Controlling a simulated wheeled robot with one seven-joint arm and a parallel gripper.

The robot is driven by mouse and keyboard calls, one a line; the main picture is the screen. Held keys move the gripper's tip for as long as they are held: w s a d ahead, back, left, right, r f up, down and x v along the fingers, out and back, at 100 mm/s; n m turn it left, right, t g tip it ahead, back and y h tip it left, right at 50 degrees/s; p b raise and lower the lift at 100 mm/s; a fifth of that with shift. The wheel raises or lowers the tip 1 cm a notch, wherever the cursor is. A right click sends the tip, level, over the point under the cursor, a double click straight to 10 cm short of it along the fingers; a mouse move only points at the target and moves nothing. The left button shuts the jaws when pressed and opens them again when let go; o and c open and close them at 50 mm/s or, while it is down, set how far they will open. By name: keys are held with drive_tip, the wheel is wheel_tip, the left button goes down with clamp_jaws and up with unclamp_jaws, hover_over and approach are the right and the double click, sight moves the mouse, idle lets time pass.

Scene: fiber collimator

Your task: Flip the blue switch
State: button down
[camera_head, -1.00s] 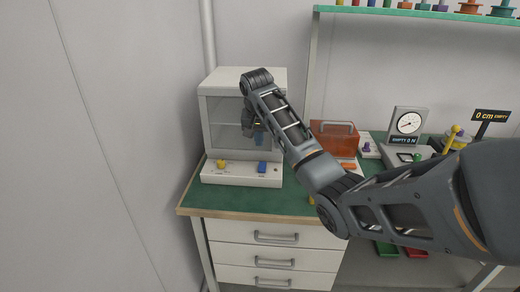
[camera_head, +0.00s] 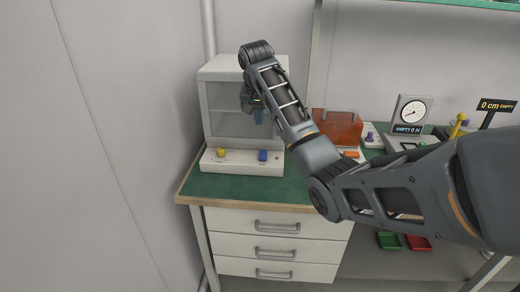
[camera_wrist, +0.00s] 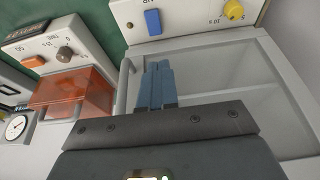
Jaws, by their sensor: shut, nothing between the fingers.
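The blue switch (camera_head: 263,156) sits on the front panel of a white cabinet (camera_head: 220,70), to the right of a yellow knob (camera_head: 221,152). In the wrist view the blue switch (camera_wrist: 153,22) shows near the top, beyond my fingertips and apart from them. My gripper (camera_head: 258,118) is in front of the cabinet's clear window, a little above the switch. In the wrist view my gripper (camera_wrist: 158,68) shows its blue fingers pressed together, with nothing between them.
An orange clear box (camera_head: 338,127) stands right of the cabinet. Further right are a dial gauge (camera_head: 412,112) and a yellow lever (camera_head: 458,125). The green bench top (camera_head: 235,188) is bare in front of the cabinet. Drawers (camera_head: 277,226) are below.

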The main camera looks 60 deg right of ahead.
sight(260, 145)
drive_tip(key=shift+w+d+r+b, duration=0.1)
drive_tip(key=shift+w+d+b, duration=0.1)
drive_tip(key=shift+b, duration=0.25)
drive_tip(key=x, duration=1.4)
drive_tip(key=shift+a+p, duration=0.25)
drive_tip(key=shift+p, duration=0.1)
